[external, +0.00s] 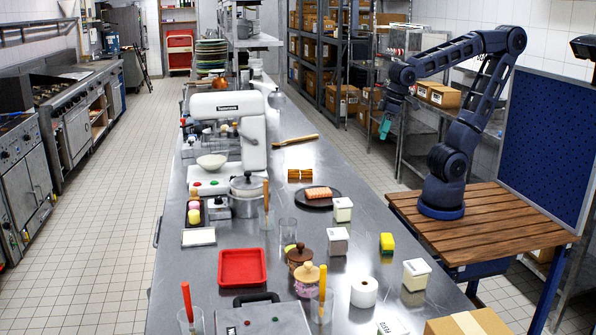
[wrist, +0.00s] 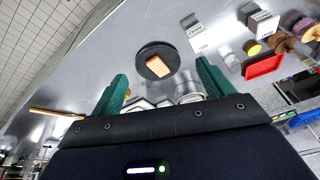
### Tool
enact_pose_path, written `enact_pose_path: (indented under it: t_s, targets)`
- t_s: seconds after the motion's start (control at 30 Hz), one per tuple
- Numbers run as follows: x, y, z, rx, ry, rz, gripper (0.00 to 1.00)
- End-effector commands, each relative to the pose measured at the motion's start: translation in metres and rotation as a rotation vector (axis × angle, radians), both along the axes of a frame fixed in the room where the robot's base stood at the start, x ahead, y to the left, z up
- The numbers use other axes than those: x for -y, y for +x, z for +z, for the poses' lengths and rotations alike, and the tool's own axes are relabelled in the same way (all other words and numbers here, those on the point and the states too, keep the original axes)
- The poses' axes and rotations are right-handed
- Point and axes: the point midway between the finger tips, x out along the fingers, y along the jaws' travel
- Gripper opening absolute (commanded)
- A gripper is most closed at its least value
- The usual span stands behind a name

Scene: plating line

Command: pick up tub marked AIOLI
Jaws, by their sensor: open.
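Several white tubs with small dark print stand on the steel counter in the external view: one beside the dark plate (external: 343,209), one closer to the camera (external: 338,241), one near the right edge (external: 416,274). A white, labelled top (external: 390,326) is cut off at the bottom edge. I cannot read which is marked AIOLI. In the wrist view, two labelled tubs show at the upper right, one nearer the plate (wrist: 196,32) and one farther right (wrist: 259,20). My gripper (external: 386,124) is raised beyond the counter's right side, with teal fingers (wrist: 163,75) apart and nothing between them.
A dark round plate with an orange-pink slab (external: 319,193) lies near the tubs. A yellow block (external: 387,242), a paper roll (external: 364,292), lidded jars (external: 306,280) and a red tray (external: 242,267) stand nearby. A white mixer (external: 230,130) rises on the left. A wooden table (external: 490,220) carries my arm.

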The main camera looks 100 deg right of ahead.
Motion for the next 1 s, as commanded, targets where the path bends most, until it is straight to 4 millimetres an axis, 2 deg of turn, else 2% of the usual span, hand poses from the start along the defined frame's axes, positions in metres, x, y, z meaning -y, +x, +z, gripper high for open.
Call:
enact_pose_path:
  t_s: [0.1, 0.47, 0.7, 1.0]
  targets:
    - [-0.007, 0.023, -0.011, -0.041, 0.008, -0.124, 0.80]
    - [-0.034, 0.085, -0.054, -0.107, -0.011, -0.530, 0.80]
    - [-0.059, 0.122, -0.091, -0.101, -0.056, -0.793, 0.80]
    - [-0.093, 0.159, -0.145, -0.032, -0.118, -1.092, 0.80]
